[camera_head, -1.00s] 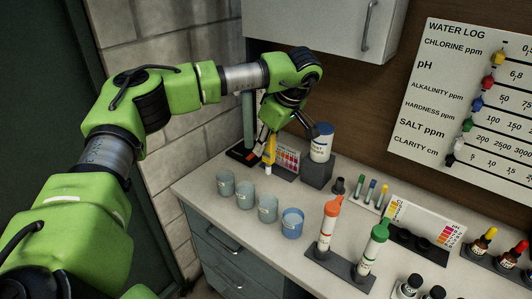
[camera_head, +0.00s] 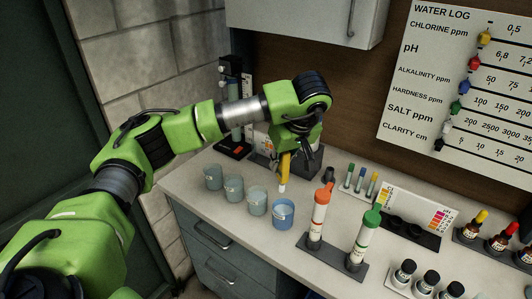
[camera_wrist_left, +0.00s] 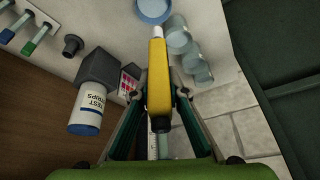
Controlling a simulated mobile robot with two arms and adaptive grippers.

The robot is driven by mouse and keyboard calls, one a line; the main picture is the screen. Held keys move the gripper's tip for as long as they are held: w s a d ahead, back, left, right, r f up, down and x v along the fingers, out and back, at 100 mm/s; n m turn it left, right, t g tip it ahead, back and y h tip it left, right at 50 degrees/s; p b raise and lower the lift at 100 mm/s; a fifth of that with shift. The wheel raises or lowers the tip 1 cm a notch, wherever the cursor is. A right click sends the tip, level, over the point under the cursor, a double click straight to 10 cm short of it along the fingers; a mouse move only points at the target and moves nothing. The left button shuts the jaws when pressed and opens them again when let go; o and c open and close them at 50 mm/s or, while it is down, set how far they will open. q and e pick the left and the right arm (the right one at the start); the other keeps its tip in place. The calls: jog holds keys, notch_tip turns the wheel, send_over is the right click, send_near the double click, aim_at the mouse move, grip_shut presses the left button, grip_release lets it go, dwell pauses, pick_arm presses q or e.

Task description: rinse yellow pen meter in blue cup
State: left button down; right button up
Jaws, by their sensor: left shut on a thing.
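The yellow pen meter (camera_head: 285,168) hangs upright, pale tip down, in my left gripper (camera_head: 287,154). The left wrist view shows both fingers closed on the yellow body (camera_wrist_left: 158,80). The blue cup (camera_head: 283,214) stands on the counter at the right end of a row of cups. The meter's tip is above the counter, behind the blue cup in the head view and apart from it. In the left wrist view the blue cup (camera_wrist_left: 153,10) shows at the top edge, just beyond the tip. My right gripper is out of view.
Several grey-green cups (camera_head: 233,187) stand left of the blue cup. An orange-capped bottle (camera_head: 318,215) and a green-capped bottle (camera_head: 364,238) stand in a rack to its right. The test strips bottle (camera_wrist_left: 88,108) shows in the left wrist view.

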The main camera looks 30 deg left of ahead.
aim_at(282, 191)
pick_arm(q)
jog(key=shift+s+d+f+m, duration=0.1)
jog(key=shift+d+f+m, duration=0.3)
jog(key=shift+d, duration=0.1)
jog(key=shift+f+b, duration=0.75)
jog(key=shift+f, duration=0.15)
notch_tip(282, 191, down, 2)
jog(key=shift+f+b, duration=0.15)
jog(key=shift+b, duration=0.5)
notch_tip(282, 191, down, 4)
jog(key=b, duration=0.3)
jog(key=shift+f, duration=0.2)
jog(key=shift+f+b, duration=0.35)
jog(key=shift+b, duration=0.05)
